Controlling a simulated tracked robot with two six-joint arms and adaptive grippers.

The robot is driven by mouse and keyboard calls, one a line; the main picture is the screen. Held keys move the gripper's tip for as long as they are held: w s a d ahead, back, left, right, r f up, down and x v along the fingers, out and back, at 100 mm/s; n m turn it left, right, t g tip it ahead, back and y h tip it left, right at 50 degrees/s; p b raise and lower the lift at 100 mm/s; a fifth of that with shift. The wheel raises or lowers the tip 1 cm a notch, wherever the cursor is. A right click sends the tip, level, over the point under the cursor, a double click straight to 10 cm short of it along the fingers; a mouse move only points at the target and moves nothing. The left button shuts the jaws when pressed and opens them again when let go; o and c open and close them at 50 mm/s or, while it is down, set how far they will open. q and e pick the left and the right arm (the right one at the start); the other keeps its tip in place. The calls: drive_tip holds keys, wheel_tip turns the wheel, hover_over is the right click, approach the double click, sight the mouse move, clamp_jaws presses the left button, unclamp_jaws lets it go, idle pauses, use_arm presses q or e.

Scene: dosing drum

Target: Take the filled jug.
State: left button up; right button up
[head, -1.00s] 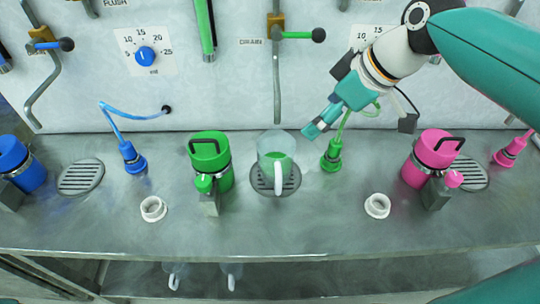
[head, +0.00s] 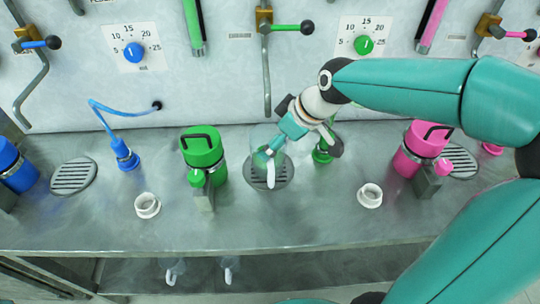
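The clear jug (head: 258,158) stands upright on the round drain grate (head: 284,175) near the middle of the steel counter, its white handle (head: 271,174) toward me. Green liquid shows in it in the earlier picture; now my gripper covers much of it. My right gripper (head: 270,149) is at the jug's upper right side, its fingers overlapping the rim in the picture. I cannot tell whether the fingers touch the jug or how far apart they are. My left gripper is not in view.
A green canister (head: 203,150) stands close left of the jug. A green nozzle (head: 322,152) is behind my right gripper. White rings (head: 147,205) and (head: 370,195) sit near the counter front. A pink canister (head: 420,148) stands right. Free counter lies in front of the jug.

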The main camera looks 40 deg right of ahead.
drive_tip(key=shift+x, duration=0.8)
drive_tip(key=c, duration=1.6)
drive_tip(key=shift+o, duration=0.2)
drive_tip(key=shift+r, duration=0.1)
